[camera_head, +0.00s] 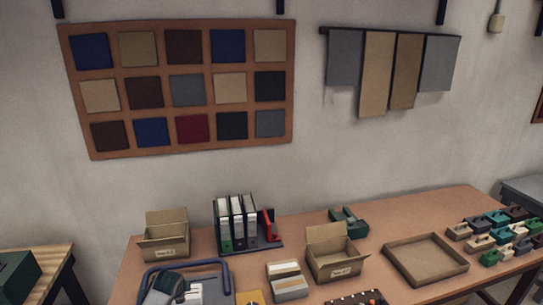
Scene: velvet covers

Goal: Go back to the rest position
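Neither of my grippers shows in the head view, and no part of my arms can be made out. The view looks down at a brown work table (205,262) against a pale wall. Whether my grippers hold anything cannot be seen.
On the table stand two open cardboard boxes, left (165,246) and right (333,265), binders (237,235), a blue-framed item (228,277), a shallow tray (426,280) and several small coloured blocks (480,243). A swatch board (177,125) and cloths (376,75) hang on the wall.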

